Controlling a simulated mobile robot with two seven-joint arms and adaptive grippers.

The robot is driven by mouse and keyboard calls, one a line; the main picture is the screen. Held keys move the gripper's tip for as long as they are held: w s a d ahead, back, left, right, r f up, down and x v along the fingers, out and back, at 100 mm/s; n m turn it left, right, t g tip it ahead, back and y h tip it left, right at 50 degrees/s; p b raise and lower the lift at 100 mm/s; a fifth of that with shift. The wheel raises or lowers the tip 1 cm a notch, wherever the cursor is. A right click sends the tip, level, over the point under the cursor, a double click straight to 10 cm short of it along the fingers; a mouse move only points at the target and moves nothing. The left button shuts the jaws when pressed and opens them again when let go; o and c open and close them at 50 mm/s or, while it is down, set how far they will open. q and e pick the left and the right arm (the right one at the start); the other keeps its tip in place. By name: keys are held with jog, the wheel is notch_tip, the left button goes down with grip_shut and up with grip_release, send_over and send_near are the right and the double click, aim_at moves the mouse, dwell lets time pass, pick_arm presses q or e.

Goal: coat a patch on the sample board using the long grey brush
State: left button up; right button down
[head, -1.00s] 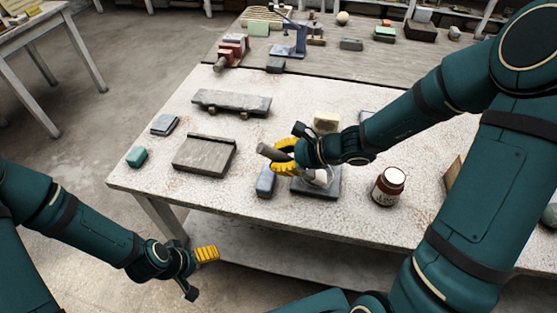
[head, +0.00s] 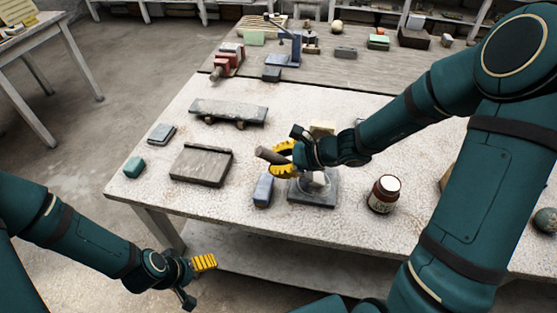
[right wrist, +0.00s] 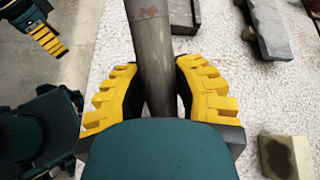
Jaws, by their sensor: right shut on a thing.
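My right gripper (head: 281,158) is shut on a thick grey cylinder, which I take to be the long grey brush (head: 267,155). In the right wrist view the brush (right wrist: 157,50) runs between the yellow finger pads and out of the top. Its bristles cannot be made out. A flat grey board with a raised back edge, probably the sample board (head: 202,164), lies on the table to the left of the gripper, apart from the brush. My left gripper (head: 196,278) is open and empty, low beyond the table's front edge.
Beneath the right gripper are a dark plate (head: 313,196) with a pale round thing on it and a blue-grey block (head: 263,189). A brown jar (head: 384,194) stands to the right. A long slab on feet (head: 228,111) lies behind the board.

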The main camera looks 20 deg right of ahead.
jog(key=shift+s+a+r, duration=0.45)
jog(key=shift+s+r, duration=0.05)
jog(key=shift+s, duration=0.25)
jog(key=w+d, duration=0.1)
jog(key=w+d+f, duration=0.1)
jog(key=w, duration=0.1)
jog(key=shift+w+f, duration=0.2)
jog(key=shift+a, duration=0.1)
dwell(0.4)
